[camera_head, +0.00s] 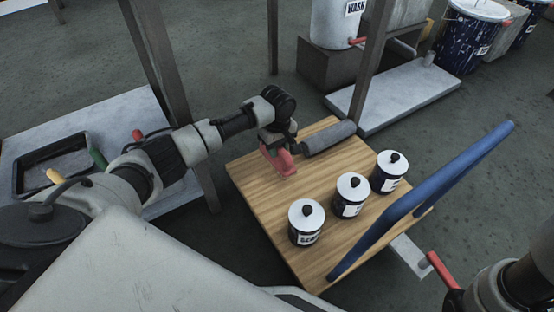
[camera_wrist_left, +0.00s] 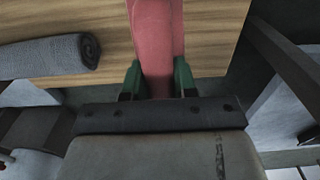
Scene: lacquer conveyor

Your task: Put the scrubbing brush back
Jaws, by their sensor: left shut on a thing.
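My left gripper (camera_head: 283,143) is shut on a pinkish-red object, which I take to be the scrubbing brush (camera_head: 278,160), at the far left edge of a wooden board top. In the left wrist view the gripper (camera_wrist_left: 158,82) has its two green-edged fingers against both sides of the brush (camera_wrist_left: 157,35). The brush's far end runs out of that picture, and its bristles cannot be made out. Whether it touches the wood is unclear. Part of my right arm shows at the bottom right; its gripper is not visible.
The wooden top (camera_head: 262,200) holds a grey roll (camera_head: 328,138) beside the brush and three lidded pots (camera_head: 306,222). A blue rail (camera_head: 440,190) runs along its right side. A dark tray (camera_head: 55,165) with handled tools lies at left. Posts (camera_head: 160,60) stand behind my arm.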

